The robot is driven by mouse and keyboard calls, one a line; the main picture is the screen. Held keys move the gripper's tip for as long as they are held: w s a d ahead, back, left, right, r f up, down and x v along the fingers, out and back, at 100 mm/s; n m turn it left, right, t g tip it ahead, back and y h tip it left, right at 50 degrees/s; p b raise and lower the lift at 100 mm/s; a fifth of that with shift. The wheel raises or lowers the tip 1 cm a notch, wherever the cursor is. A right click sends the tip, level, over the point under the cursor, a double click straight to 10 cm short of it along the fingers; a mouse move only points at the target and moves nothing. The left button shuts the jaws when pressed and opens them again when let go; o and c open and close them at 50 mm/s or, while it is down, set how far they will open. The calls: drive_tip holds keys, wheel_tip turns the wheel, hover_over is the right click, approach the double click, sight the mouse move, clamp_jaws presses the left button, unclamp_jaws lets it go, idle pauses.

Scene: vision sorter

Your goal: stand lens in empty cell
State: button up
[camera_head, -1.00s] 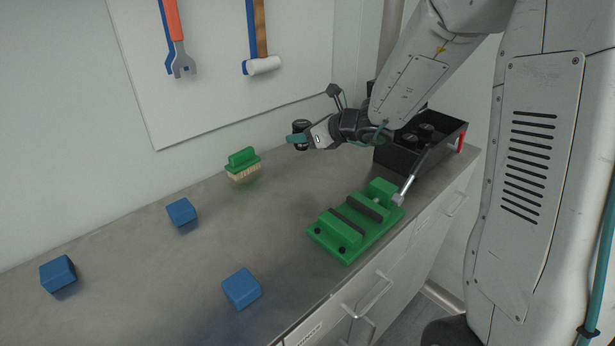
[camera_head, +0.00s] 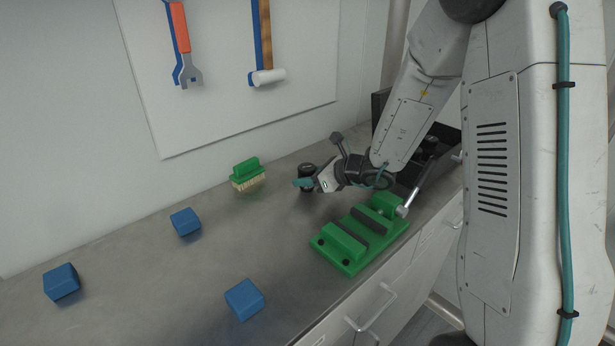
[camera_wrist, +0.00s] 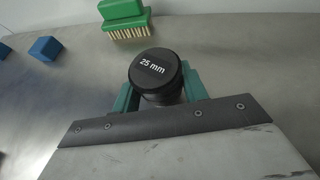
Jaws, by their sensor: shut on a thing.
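A black cylindrical lens (camera_wrist: 155,78) marked "25 mm" is held upright between the teal fingers of my gripper (camera_wrist: 162,90). In the head view the lens (camera_head: 306,172) shows above the bench, behind the green vise; I cannot tell whether its base touches the bench. My gripper (camera_head: 308,183) is shut on it. A black crate (camera_head: 378,103) stands at the right back of the bench, largely hidden behind my arm. Dark round things (camera_head: 430,143) show inside it. Its cells cannot be made out.
A green vise (camera_head: 345,243) with a metal handle lies near the bench's front edge. A green brush (camera_head: 247,174) lies toward the wall. Blue blocks (camera_head: 185,222), (camera_head: 62,281) and (camera_head: 244,299) lie to the left. The bench between the brush and vise is mostly clear.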

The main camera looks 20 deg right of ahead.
drive_tip(key=shift+f, duration=0.1)
drive_tip(key=o, duration=1.1)
